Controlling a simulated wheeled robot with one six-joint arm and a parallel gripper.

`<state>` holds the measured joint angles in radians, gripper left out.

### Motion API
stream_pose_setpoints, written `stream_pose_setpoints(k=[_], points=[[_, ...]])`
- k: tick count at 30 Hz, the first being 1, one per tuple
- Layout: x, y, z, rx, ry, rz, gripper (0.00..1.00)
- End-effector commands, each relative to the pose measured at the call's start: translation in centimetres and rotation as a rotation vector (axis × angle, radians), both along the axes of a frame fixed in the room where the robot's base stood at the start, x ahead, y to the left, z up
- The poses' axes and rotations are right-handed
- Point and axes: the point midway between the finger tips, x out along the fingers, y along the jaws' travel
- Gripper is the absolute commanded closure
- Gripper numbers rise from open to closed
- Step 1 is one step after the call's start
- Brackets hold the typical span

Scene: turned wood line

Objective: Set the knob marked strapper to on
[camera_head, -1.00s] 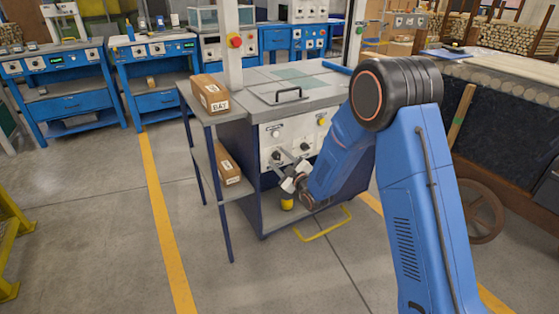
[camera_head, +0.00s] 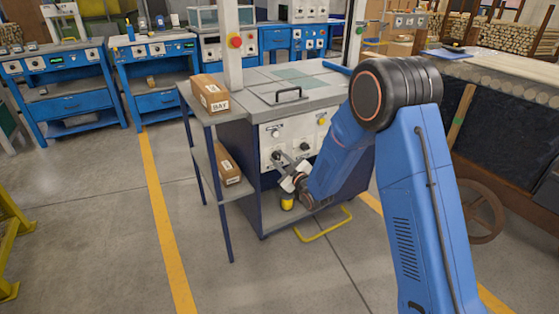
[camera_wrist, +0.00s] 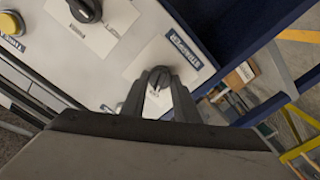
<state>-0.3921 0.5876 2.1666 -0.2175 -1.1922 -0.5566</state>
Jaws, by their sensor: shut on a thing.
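The strapper knob (camera_wrist: 159,78) is a dark round knob on a white plate, beside a dark label that reads STRAPPER upside down in the wrist view. My gripper (camera_wrist: 160,82) has its two dark fingers on either side of this knob and is shut on it. The fingers cover part of the knob and the markings under it, so its setting is hard to read. In the head view, my gripper (camera_head: 281,162) reaches the lower left of the machine's pale control panel (camera_head: 295,139).
A second dark knob (camera_wrist: 85,10) and a yellow button (camera_wrist: 11,23) sit close by on the panel. A side shelf with brown boxes (camera_head: 211,93) stands left of the machine. A yellow floor hoop (camera_head: 323,228) lies below. Open floor is to the left.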

Motion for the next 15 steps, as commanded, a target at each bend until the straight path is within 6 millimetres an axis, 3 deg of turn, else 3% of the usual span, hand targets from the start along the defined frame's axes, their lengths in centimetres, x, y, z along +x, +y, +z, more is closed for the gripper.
stream_pose_setpoints(k=[15], points=[[-0.01,-0.07,-0.04,0.376,0.256,0.000,0.95]])
